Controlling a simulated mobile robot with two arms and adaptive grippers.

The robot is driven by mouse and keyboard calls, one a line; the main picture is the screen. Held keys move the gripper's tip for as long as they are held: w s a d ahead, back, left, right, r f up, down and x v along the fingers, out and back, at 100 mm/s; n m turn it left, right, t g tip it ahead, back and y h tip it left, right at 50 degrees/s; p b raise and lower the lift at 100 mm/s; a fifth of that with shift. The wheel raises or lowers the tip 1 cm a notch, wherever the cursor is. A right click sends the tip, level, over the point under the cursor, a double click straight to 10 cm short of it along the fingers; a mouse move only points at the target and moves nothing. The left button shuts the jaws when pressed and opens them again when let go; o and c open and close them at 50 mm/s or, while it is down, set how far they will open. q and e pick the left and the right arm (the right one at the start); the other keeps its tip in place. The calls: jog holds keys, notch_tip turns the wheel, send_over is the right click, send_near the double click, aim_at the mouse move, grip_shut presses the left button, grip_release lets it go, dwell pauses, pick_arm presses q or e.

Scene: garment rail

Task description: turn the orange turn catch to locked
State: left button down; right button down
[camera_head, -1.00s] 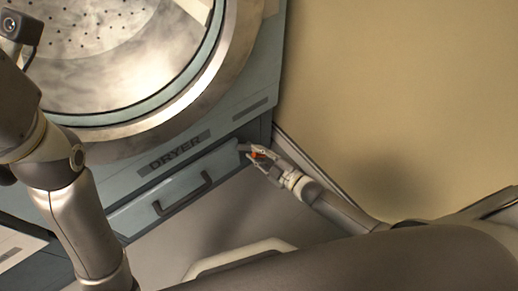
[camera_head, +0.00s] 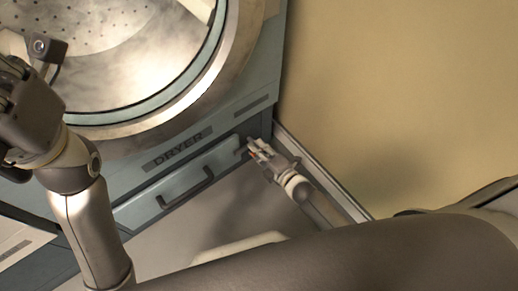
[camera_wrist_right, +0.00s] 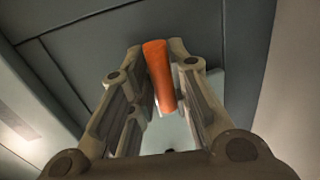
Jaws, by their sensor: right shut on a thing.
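The orange turn catch (camera_wrist_right: 160,75) stands between the two fingers of my right gripper (camera_wrist_right: 157,52) in the right wrist view. The fingers are shut on it, one on each side.
The dryer (camera_head: 236,112) has a large round door (camera_head: 232,66) above. Left of the catch is a blue-grey panel with a dark bar handle (camera_head: 186,187). A beige wall (camera_head: 400,90) stands close on the right. A pale curved bar (camera_head: 235,248) lies below, partly hidden by my own body.

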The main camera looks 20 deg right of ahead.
jog(key=shift+a+n, duration=0.15)
jog(key=shift+n, duration=0.15)
jog(key=c, duration=1.3)
grip_release()
jog(key=shift+s+d, duration=0.2)
jog(key=shift+s, duration=0.15)
jog(key=v, duration=1.1)
jog(key=shift+s+r, duration=0.1)
